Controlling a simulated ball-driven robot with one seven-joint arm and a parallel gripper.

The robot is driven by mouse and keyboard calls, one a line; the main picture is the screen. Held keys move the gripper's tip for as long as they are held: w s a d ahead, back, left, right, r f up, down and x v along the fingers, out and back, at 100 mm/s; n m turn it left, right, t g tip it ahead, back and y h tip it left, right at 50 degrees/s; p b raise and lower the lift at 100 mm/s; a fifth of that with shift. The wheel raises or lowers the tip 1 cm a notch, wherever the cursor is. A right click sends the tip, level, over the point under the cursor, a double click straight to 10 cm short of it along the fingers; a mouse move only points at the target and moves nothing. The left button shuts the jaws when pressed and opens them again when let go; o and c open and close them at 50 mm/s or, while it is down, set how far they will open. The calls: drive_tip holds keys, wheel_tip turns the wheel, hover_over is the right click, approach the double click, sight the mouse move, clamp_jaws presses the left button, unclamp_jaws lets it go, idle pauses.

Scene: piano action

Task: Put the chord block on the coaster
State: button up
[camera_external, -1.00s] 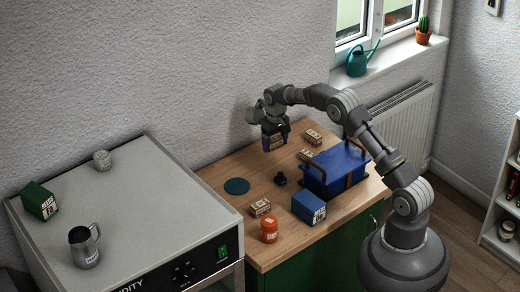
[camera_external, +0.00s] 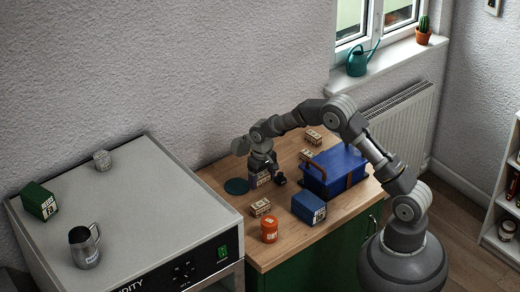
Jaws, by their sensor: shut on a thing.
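The coaster (camera_external: 237,186) is a flat dark teal disc lying on the wooden worktop, left of my gripper. My gripper (camera_external: 262,177) points down just right of the coaster, shut on a small wooden block (camera_external: 258,181) with dark markings. I take this held block as the chord block, but its print is too small to read. It is low over the worktop; I cannot tell whether it touches the wood. The fingers hide part of it. Similar wooden blocks lie at the front (camera_external: 261,207) and towards the back (camera_external: 313,137).
A small black object (camera_external: 280,180) stands close right of my gripper. A blue toolbox (camera_external: 336,170), a blue box (camera_external: 309,207) and an orange container (camera_external: 269,230) are to the right and front. A grey cabinet (camera_external: 150,215) borders the worktop at left.

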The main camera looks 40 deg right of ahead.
drive_tip(key=w, duration=0.1)
drive_tip(key=w+a, duration=0.1)
drive_tip(key=w, duration=0.3)
drive_tip(key=shift+w+a+f+b, duration=0.25)
drive_tip(key=shift+f+b, duration=0.1)
drive_tip(key=shift+b, duration=0.05)
wheel_tip(320, 180, down, 4)
drive_tip(key=shift+r+b, duration=0.2)
drive_tip(key=shift+b, duration=0.6)
drive_tip(key=shift+r, duration=0.15)
drive_tip(key=o, duration=1)
wheel_tip(320, 180, up, 12)
drive_tip(key=p, duration=0.3)
drive_tip(key=shift+p, duration=0.35)
